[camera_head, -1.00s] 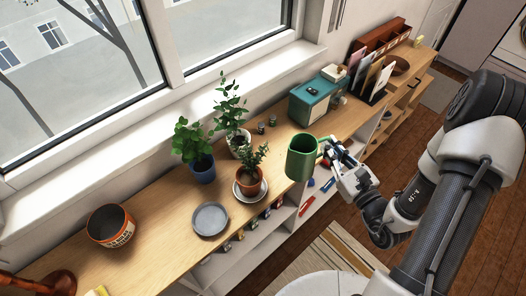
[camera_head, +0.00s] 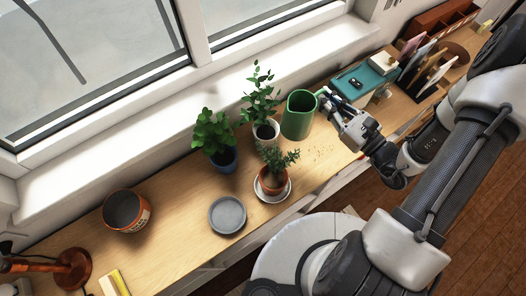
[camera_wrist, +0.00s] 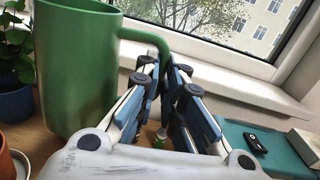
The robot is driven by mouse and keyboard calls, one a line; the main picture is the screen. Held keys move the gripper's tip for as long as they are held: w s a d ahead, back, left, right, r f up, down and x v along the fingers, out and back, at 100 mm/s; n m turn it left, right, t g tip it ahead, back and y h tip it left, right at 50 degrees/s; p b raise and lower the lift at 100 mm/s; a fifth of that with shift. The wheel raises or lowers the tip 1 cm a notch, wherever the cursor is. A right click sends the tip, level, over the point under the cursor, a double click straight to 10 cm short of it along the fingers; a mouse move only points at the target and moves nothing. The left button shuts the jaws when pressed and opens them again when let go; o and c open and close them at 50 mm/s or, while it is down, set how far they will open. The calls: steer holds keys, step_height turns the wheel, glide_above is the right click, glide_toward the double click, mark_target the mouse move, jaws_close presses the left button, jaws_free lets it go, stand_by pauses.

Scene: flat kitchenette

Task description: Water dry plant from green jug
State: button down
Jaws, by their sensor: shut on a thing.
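My gripper (camera_head: 325,100) is shut on the handle of the green jug (camera_head: 297,117), which it holds roughly upright above the wooden counter. In the wrist view the jug (camera_wrist: 80,65) fills the left side and its handle runs between the fingers (camera_wrist: 165,80). The jug's contents are hidden. Three potted plants stand left of and below the jug in the head view: a leafy one in a blue pot (camera_head: 223,160), a tall one in a white pot (camera_head: 266,132), and a duller one in a terracotta pot (camera_head: 273,181) on a white saucer (camera_head: 284,195). I cannot tell surely which is dry.
A grey plate (camera_head: 227,215), an orange-banded pot (camera_head: 127,212) and a reddish-brown lamp (camera_head: 72,268) are to the left. A teal box (camera_head: 365,84) and upright papers (camera_head: 432,66) are at right. Small specks lie on the counter (camera_head: 322,152). The window runs behind.

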steer(key=s+f+n+g+y+b, duration=0.2)
steer(key=s+f+g, duration=0.1)
steer(key=f, duration=0.2)
steer(key=shift+a+f+n, duration=0.3)
steer(key=shift+n, duration=0.1)
steer(key=shift+r, duration=0.1)
